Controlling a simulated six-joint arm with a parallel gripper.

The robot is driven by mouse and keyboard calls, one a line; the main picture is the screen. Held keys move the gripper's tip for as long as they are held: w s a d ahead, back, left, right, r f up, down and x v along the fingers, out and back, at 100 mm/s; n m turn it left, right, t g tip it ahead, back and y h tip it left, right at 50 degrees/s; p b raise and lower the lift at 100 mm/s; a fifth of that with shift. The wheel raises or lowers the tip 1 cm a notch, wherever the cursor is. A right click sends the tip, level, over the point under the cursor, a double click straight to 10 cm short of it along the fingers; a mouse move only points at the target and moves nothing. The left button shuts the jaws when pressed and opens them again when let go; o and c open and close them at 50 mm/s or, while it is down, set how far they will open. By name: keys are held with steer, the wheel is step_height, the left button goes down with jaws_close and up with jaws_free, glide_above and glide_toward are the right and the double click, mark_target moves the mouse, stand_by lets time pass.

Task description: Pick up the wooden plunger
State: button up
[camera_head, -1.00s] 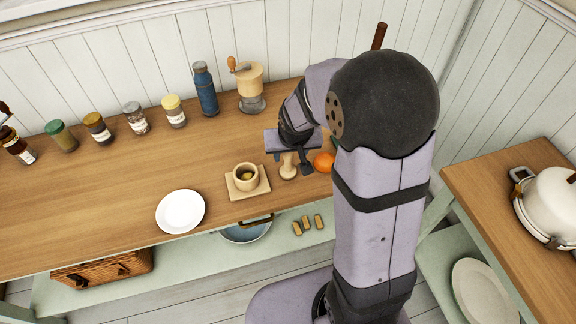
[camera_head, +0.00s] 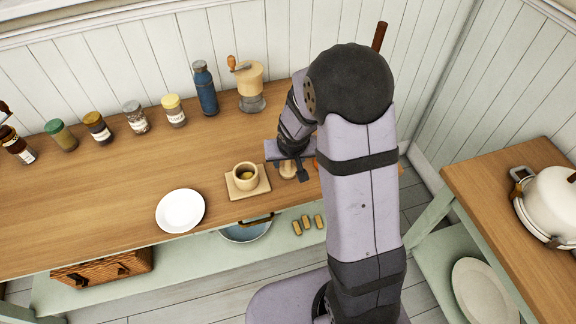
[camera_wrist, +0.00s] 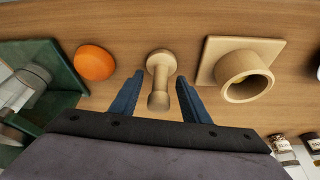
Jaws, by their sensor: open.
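The wooden plunger (camera_wrist: 160,75) is a pale wood piece with a round end and a narrower stem, on the wooden counter. In the wrist view it lies between the two blue fingers of my gripper (camera_wrist: 160,100), which are open with a gap on each side. In the head view the plunger (camera_head: 287,171) is partly hidden below my gripper (camera_head: 290,168). I cannot tell whether the fingers are at its height.
A wooden mortar (camera_wrist: 245,76) on a square board (camera_wrist: 213,56) stands close to one side of the plunger. An orange (camera_wrist: 95,62) and a dark green box (camera_wrist: 50,75) are on the other. A white plate (camera_head: 181,211) lies further left, with clear counter beyond it.

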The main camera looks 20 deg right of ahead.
steer(key=shift+w+f, duration=0.15)
steer(key=shift+f, duration=0.1)
steer(key=shift+c, duration=0.3)
jaws_close()
steer(key=shift+r, duration=0.15)
step_height(320, 180, up, 10)
steer(key=shift+f+p, duration=0.1)
steer(key=shift+p, duration=0.6)
steer(key=shift+a, duration=0.1)
